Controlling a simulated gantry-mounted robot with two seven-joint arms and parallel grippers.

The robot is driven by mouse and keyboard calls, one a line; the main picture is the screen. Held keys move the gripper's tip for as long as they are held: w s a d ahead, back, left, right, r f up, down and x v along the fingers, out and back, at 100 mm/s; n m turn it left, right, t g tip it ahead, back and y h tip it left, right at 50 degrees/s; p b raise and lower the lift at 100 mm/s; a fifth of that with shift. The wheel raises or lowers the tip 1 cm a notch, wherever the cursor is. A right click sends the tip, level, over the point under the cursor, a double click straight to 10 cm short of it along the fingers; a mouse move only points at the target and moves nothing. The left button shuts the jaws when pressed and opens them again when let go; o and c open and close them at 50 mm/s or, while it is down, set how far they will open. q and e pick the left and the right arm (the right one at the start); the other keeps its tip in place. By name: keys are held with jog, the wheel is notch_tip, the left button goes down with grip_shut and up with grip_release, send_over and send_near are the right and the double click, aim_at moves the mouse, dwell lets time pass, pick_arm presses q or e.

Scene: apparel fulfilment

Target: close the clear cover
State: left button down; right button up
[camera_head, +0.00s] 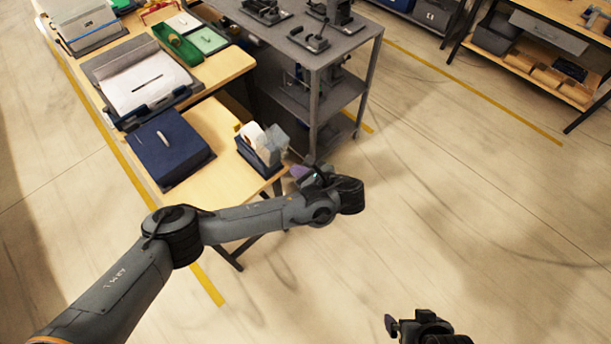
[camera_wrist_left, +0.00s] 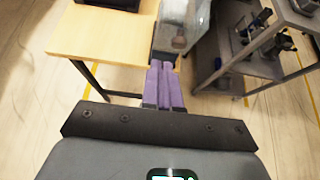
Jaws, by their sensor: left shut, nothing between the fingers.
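A clear cover (camera_head: 274,141) is on a small dark blue box (camera_head: 258,163) at the near right corner of the wooden table. It looks raised and tilted, with a white item (camera_head: 250,133) showing beside it. The cover also shows at the top of the left wrist view (camera_wrist_left: 183,22), above the box (camera_wrist_left: 165,50). My left gripper (camera_head: 299,171) is just to the right of the box, off the table edge. Its purple fingers (camera_wrist_left: 163,84) are together and empty, pointing toward the box. Whether they touch it cannot be told. My right gripper (camera_head: 391,325) shows partly at the bottom, away from the table.
A large dark blue box (camera_head: 170,148) lies left of the small box on the wooden table (camera_head: 214,183). A grey metal shelf unit (camera_head: 334,60) with tools stands close behind and right. A tray with white sheets (camera_head: 143,84) lies further back. The floor at right is open.

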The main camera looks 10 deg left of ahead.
aim_at(273, 154)
pick_arm(q)
jog(key=shift+w+a+f, duration=0.25)
jog(key=shift+w+a, duration=0.45)
jog(key=shift+a, duration=0.4)
jog(key=shift+w+a+f, duration=0.2)
jog(key=shift+w+a, duration=0.5)
jog(key=shift+a, duration=0.35)
jog(key=shift+w+a+f, duration=0.25)
jog(key=shift+w+a, duration=0.45)
jog(key=shift+a, duration=0.4)
